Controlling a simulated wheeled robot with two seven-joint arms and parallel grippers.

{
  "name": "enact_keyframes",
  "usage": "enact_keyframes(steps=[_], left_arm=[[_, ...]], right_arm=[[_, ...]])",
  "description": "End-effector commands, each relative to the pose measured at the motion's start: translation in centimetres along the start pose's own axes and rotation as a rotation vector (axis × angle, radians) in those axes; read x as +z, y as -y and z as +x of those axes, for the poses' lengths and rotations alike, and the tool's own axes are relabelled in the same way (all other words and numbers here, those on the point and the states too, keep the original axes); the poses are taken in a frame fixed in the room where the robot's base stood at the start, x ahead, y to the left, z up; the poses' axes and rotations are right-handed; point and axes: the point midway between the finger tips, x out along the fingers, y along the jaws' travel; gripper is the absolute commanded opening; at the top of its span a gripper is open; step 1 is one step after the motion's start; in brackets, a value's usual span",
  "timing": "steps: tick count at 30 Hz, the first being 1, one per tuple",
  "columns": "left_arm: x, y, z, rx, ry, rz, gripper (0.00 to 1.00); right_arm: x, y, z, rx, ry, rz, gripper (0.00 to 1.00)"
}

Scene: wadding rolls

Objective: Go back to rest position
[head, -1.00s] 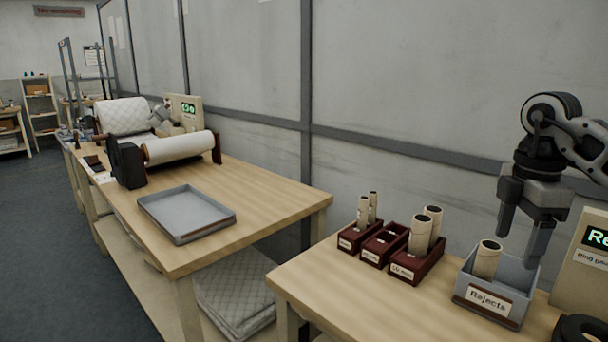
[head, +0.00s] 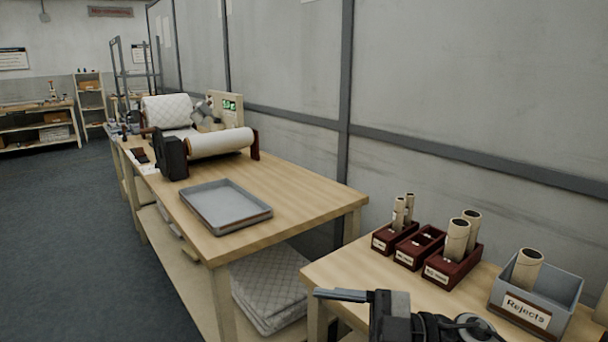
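My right gripper (head: 342,295) is low in the head view, in front of the near table's edge, with its fingers pointing left. The fingers are seen from the side and overlap, so their gap is hidden; nothing shows held in them. It is apart from the grey Rejects bin (head: 507,306), which holds one upright cardboard tube (head: 527,269). My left gripper is not in view.
Dark red racks (head: 452,268) with upright tubes stand on the near table (head: 345,268). The far table (head: 300,190) carries an empty grey tray (head: 226,207) and a white roll (head: 220,143). Open floor (head: 60,230) lies left.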

Motion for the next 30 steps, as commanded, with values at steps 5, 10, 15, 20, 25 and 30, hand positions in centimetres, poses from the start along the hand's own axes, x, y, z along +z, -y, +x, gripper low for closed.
enact_keyframes(steps=[5, 10, 15, 20, 25, 30], left_arm=[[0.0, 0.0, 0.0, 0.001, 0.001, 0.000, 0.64], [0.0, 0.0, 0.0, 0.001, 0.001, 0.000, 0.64], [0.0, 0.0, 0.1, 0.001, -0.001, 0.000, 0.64], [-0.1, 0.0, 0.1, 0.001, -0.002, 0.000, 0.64], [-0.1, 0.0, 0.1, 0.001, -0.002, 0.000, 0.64], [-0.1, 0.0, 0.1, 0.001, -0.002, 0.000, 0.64]], right_arm=[[2.3, 0.3, -1.4, 0.563, 0.005, 0.157, 0.70], [8.6, 5.5, -7.2, 0.948, 0.330, 0.415, 0.70], [12.7, 14.8, -11.7, 1.044, 0.687, 0.682, 0.70], [13.5, 20.7, -13.5, 1.016, 0.864, 0.829, 0.70], [13.5, 22.4, -13.8, 0.998, 0.912, 0.871, 0.70], [13.5, 22.4, -13.8, 0.998, 0.912, 0.871, 0.70]])
